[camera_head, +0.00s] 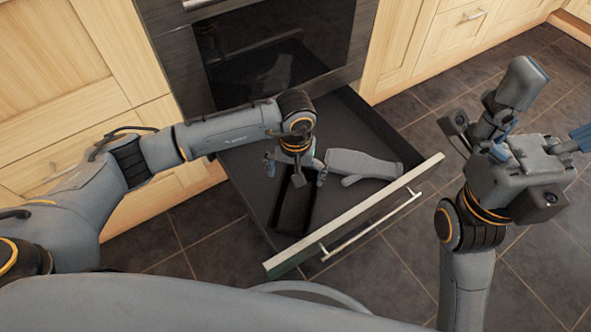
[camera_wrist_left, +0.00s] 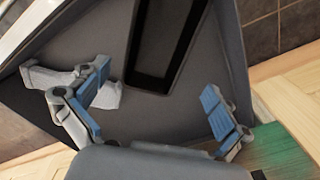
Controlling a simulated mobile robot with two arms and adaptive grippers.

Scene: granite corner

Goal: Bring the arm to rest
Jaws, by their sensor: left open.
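My left gripper (camera_head: 296,171) is open and empty above the inside of the open drawer (camera_head: 240,178). In the left wrist view its two blue-padded fingers (camera_wrist_left: 156,92) stand wide apart, with nothing between them. A grey oven mitt (camera_head: 362,164) lies on the drawer floor, to the right of the left gripper. It also shows in the left wrist view (camera_wrist_left: 108,95), partly hidden by a finger. A narrow black tray (camera_head: 294,208) lies in the drawer below the left gripper. My right gripper (camera_head: 548,112) is raised at the right, away from the drawer, with its fingers apart and empty.
The drawer front with its bar handle (camera_head: 372,228) juts out over the dark tiled floor (camera_head: 400,262). The dark oven (camera_head: 270,50) stands behind the drawer. Pale wooden cabinets (camera_head: 60,85) flank it on both sides. The floor at the right is clear.

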